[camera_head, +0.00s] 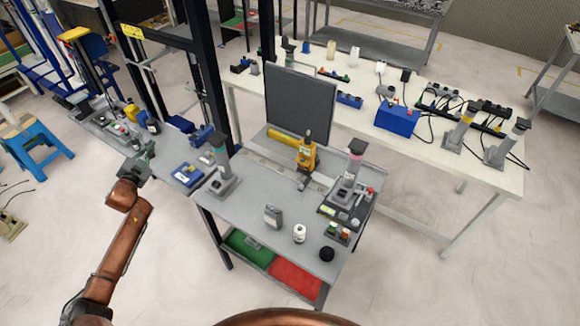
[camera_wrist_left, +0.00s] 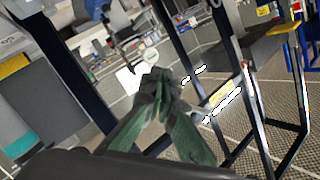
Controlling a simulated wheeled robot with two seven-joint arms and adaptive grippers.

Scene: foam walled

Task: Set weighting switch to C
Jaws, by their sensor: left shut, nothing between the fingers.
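I cannot make out a weighting switch or a letter C in either view. A small grey device (camera_head: 273,215) stands on the front grey bench (camera_head: 245,205); its controls are too small to read. A dark panel box (camera_head: 345,212) with knobs and a lit label sits at the bench's right side. My left gripper (camera_head: 148,150) is shut and empty, left of the front bench and well apart from both devices. In the left wrist view its fingers (camera_wrist_left: 158,88) meet at their tips with nothing between them. My right gripper is in neither view.
A dark foam panel (camera_head: 300,103) stands upright behind the bench. A yellow microscope-like tool (camera_head: 307,154), a white roll (camera_head: 299,233) and a black round object (camera_head: 327,254) are on it. Dark posts (camera_head: 205,75) rise at its left. A blue stool (camera_head: 35,145) stands far left.

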